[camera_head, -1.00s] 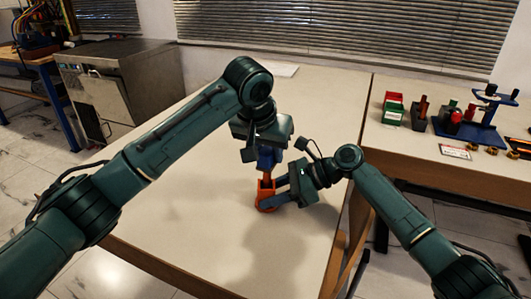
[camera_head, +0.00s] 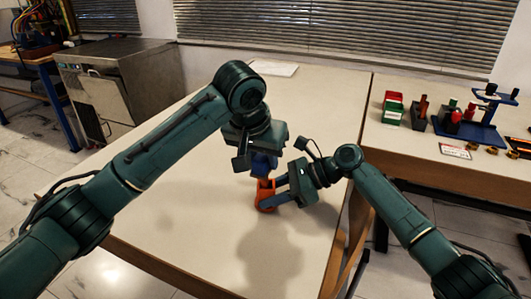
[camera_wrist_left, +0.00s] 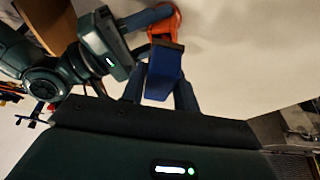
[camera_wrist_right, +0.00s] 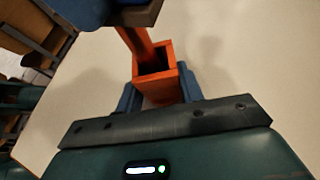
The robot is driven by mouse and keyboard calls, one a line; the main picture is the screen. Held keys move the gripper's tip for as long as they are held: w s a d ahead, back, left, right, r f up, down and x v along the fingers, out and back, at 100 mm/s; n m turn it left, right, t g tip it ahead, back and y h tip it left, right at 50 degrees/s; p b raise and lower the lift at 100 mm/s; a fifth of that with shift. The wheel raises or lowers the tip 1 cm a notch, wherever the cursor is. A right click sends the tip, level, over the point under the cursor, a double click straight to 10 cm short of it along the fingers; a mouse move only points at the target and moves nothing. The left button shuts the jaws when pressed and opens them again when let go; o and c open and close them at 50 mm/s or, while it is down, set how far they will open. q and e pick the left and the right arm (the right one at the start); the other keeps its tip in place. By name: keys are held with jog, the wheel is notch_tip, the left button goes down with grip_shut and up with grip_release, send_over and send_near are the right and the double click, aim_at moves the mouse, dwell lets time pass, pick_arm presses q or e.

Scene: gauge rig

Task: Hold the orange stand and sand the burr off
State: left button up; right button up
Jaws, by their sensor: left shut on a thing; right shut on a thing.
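The orange stand (camera_head: 266,203) stands on the light table. In the right wrist view it is an open square box (camera_wrist_right: 165,88) with an orange upright piece (camera_wrist_right: 133,42) rising at its left. My right gripper (camera_head: 275,201) is shut on the lower part of the stand, a finger on either side. My left gripper (camera_head: 263,163) is shut on a blue block (camera_wrist_left: 163,77) with a darker brownish face, above the stand. The block also shows in the right wrist view (camera_wrist_right: 92,10), close to the upright's top; whether they touch I cannot tell. No burr can be made out.
The table (camera_head: 190,225) around the stand is clear, with a white sheet (camera_head: 274,69) at the back. A side bench at the right holds a red and green box (camera_head: 393,108), a blue rack (camera_head: 480,112) and small parts.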

pick_arm(q)
jog(key=shift+s+a+f, duration=0.15)
jog(key=shift+s+f, duration=0.15)
jog(key=shift+f, duration=0.1)
jog(key=shift+w, duration=0.1)
jog(key=shift+w+d, duration=0.3)
jog(key=shift+w, duration=0.45)
jog(key=shift+w+d, duration=0.3)
jog(key=shift+w, duration=0.4)
pick_arm(e)
jog(key=shift+o, duration=0.2)
jog(key=shift+r, duration=0.1)
jog(key=shift+c, duration=0.2)
pick_arm(q)
jog(key=shift+s, duration=0.15)
jog(key=shift+s+a, duration=0.3)
jog(key=shift+s, duration=0.4)
jog(key=shift+s+a, duration=0.3)
jog(key=shift+s, duration=0.4)
jog(key=shift+w, duration=0.1)
jog(key=shift+w+d, duration=0.3)
jog(key=shift+w, duration=0.35)
